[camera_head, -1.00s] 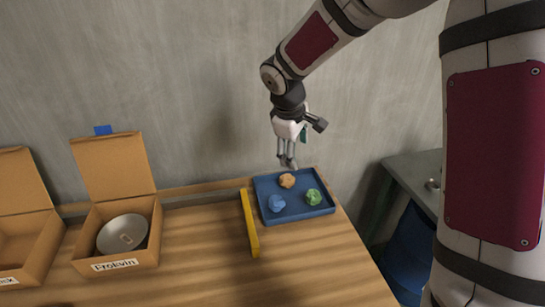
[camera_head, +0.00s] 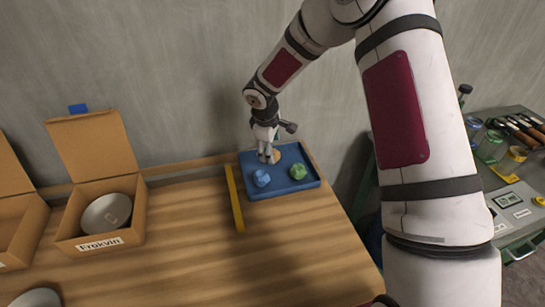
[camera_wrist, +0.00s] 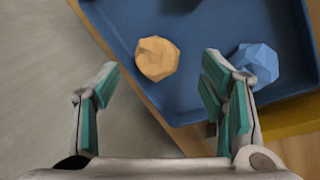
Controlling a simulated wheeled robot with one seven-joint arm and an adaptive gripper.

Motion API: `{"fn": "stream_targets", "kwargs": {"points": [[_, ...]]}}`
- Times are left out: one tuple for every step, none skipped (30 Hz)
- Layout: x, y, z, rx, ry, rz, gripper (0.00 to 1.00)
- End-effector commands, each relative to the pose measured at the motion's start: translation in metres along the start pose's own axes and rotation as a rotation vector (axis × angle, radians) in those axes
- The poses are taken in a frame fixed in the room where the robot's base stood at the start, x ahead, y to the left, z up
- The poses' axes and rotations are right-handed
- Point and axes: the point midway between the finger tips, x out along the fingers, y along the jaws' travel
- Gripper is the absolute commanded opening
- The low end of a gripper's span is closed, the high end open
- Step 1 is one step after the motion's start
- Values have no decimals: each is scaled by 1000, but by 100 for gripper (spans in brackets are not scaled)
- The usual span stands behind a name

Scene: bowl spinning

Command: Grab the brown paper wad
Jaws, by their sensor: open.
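The brown paper wad (camera_wrist: 157,58) lies in the blue tray (camera_wrist: 205,105), near one edge. In the head view the wad (camera_head: 275,157) is partly hidden behind my gripper (camera_head: 267,156), which is low over the back left of the tray (camera_head: 293,190). In the wrist view my gripper (camera_wrist: 160,90) is open with nothing between its fingers. The wad shows ahead of the gap between the fingertips, and none of it is visibly gripped. A blue paper wad (camera_wrist: 257,63) lies close to the finger on the right. It also shows in the head view (camera_head: 262,178).
A green wad (camera_head: 298,172) lies at the right in the tray. A yellow strip (camera_head: 234,198) is left of the tray. An open box labelled Frokvin (camera_head: 100,243) holds a metal bowl (camera_head: 107,213). A grey wall stands close behind. The middle of the table is clear.

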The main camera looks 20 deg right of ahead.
Motion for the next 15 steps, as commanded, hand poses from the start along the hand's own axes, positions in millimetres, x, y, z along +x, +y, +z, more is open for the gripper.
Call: {"fn": "stream_targets", "kwargs": {"points": [[3,0,0,0,0,-1,65],[5,0,0,0,0,-1,65],[9,0,-1,-1,-1,-2,65],[12,1,-2,-1,-1,-2,65],[16,1,-2,-1,0,-2,65],[22,2,-3,0,-1,-3,65],[26,2,-4,0,0,-2,65],[30,3,-5,0,0,-2,65],[35,3,-5,0,0,-3,65],[39,3,-5,-1,0,-2,65],[43,3,-5,-1,0,-2,65],[47,3,-5,0,0,-2,65],[49,4,-5,1,1,-1,65],[50,4,-5,1,1,0,65],[52,4,-5,0,1,0,65]]}}
